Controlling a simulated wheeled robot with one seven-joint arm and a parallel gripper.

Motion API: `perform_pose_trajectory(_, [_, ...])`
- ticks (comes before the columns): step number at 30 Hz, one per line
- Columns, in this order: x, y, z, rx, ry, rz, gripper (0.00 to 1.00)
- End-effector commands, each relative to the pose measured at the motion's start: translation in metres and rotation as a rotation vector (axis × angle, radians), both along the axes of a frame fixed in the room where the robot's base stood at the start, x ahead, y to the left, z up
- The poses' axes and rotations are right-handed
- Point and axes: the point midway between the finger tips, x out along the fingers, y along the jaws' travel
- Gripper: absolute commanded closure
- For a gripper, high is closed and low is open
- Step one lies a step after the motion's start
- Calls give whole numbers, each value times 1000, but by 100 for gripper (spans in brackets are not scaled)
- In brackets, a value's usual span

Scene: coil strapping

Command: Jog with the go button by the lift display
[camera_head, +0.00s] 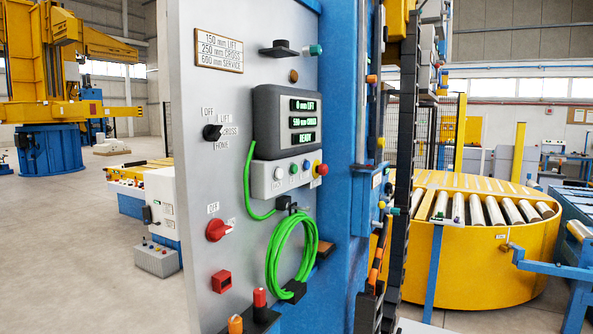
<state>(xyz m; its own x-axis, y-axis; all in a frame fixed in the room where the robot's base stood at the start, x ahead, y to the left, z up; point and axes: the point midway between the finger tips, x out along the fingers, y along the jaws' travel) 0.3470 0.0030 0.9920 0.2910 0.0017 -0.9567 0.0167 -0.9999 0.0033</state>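The lift display (302,122) is a dark housing on the grey panel, with green text reading 0 mm LIFT, what looks like 500 mm CROSS, and READY. A light grey button box (262,184) is fixed right below it. The small labels are too small to read, so I cannot tell which is go. My gripper is not in view.
A black selector (212,132) marked OFF, LIFT, CROSS, HOME and a red rotary switch (218,230) sit left on the panel. A coiled green cable (290,250) hangs below the box. A yellow roller turntable (470,250) stands right. Floor at left is open.

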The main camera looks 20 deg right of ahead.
Motion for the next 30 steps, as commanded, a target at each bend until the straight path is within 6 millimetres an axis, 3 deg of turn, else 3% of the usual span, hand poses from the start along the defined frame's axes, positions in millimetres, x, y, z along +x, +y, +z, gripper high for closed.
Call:
perform_pose_trajectory(9, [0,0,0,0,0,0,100])
perform_pose_trajectory(30, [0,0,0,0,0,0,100])
